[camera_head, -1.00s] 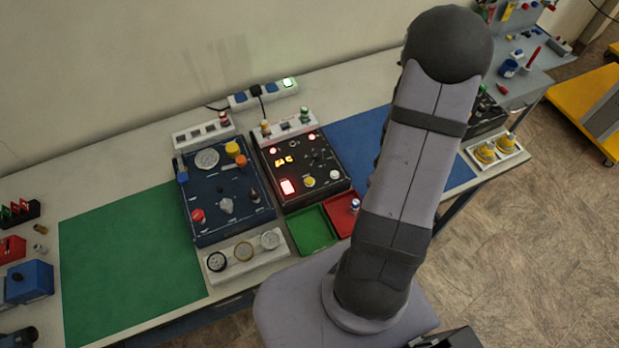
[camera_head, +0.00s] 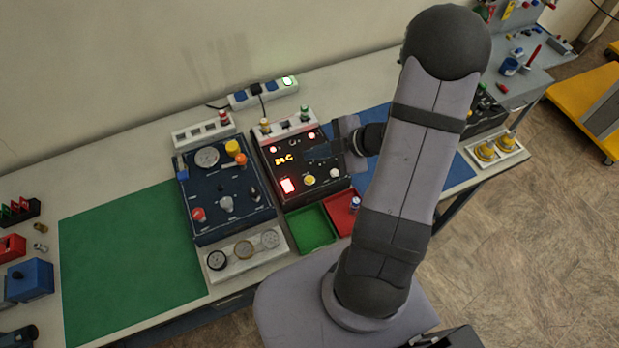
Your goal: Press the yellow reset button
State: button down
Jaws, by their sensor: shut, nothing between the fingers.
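The black panel box (camera_head: 284,190) stands on the table near the middle. My gripper (camera_head: 312,154) is shut and empty, reaching in from the right over the upper right of this panel. Its dark fingers are hard to make out against the black face. It appears apart from the yellow button, a little above it in the picture. Part of the panel's right side is hidden behind my gripper.
A blue panel (camera_head: 225,180) with knobs, a gauge and a yellow cap (camera_head: 232,148) stands just left. Green (camera_head: 312,228) and red (camera_head: 338,212) trays lie in front. A white strip with indicator posts (camera_head: 285,125) stands behind. The green mat (camera_head: 125,265) is clear.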

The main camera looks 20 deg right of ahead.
jog(key=shift+f, duration=0.2)
jog(key=b, duration=0.7)
send_over(309, 180)
jog(key=d, duration=0.1)
jog(key=f, duration=0.6)
jog(key=shift+s+f, duration=0.2)
jog(key=shift+s, duration=0.2)
jog(key=shift+f+b, duration=0.9)
jog(key=shift+f, duration=0.15)
jog(key=shift+f, duration=0.25)
jog(key=shift+f, duration=0.15)
dwell(0.4)
jog(key=shift+f+b, duration=0.4)
dwell(0.6)
jog(key=shift+r, duration=0.15)
dwell(0.3)
jog(key=shift+r+p, duration=0.7)
jog(key=shift+p, duration=0.25)
jog(key=shift+r, duration=0.1)
